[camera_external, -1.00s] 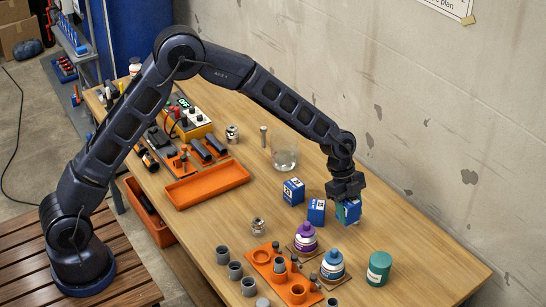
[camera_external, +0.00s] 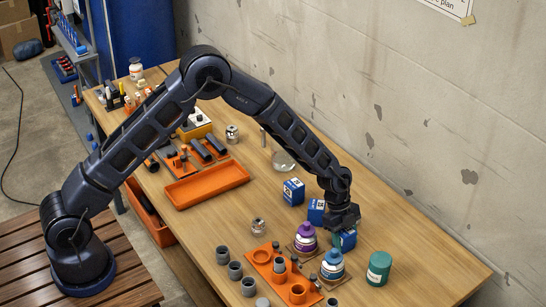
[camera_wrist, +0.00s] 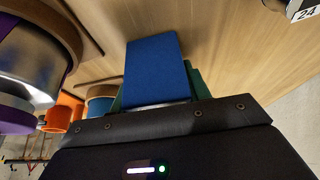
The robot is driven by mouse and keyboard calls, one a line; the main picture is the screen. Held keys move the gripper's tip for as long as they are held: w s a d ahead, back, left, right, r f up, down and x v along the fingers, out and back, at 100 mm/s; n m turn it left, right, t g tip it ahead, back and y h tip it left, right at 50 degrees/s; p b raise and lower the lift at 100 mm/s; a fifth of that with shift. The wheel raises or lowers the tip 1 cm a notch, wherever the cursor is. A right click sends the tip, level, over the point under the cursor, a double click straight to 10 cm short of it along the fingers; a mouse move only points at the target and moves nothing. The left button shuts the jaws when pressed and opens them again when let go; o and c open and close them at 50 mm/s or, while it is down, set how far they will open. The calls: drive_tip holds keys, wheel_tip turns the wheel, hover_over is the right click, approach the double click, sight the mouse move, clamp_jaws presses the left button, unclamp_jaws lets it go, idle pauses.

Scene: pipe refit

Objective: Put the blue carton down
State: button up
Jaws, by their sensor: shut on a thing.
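My gripper (camera_external: 343,222) is shut on a blue carton (camera_external: 346,240) at the right part of the table. In the wrist view the blue carton (camera_wrist: 156,72) stands out from the jaws, with wood behind it. I cannot tell whether its base touches the table. Two more blue cartons stand nearby: one (camera_external: 293,191) to the left and one (camera_external: 316,212) just left of my gripper, partly hidden by it. The wooden table (camera_external: 420,250) is under them.
An orange holder (camera_external: 270,268) and grey cups (camera_external: 235,270) are at the front. The table's right end is clear.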

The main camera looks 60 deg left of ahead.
drive_tip(key=o, duration=1)
drive_tip(key=shift+f, duration=0.1)
drive_tip(key=v, duration=1.2)
drive_tip(key=s+a+r+n+t+y, duration=0.1)
drive_tip(key=s+a+r+n, duration=0.2)
drive_tip(key=s+a+r, duration=0.35)
drive_tip(key=s+a+r+n+t+y, duration=0.1)
drive_tip(key=s+a+r+n, duration=0.15)
drive_tip(key=s+r, duration=0.7)
drive_tip(key=s+a+r+n+t+y, duration=0.1)
drive_tip(key=s+a+r+n, duration=0.2)
drive_tip(key=s+a+r, duration=0.5)
drive_tip(key=s+a+r+n, duration=0.1)
drive_tip(key=s+a+n, duration=0.1)
drive_tip(key=s, duration=0.6)
drive_tip(key=s+a+r+n+t+y, duration=0.1)
drive_tip(key=s+a+r+n, duration=0.1)
drive_tip(key=s, duration=0.6)
drive_tip(key=s+a+r+n, duration=0.2)
drive_tip(key=s+a+n, duration=0.2)
drive_tip(key=s, duration=0.5)
drive_tip(key=shift+r+n+t, duration=0.2)
drive_tip(key=shift+n+t, duration=0.1)
drive_tip(key=shift+n, duration=0.45)
drive_tip(key=shift+a, duration=0.1)
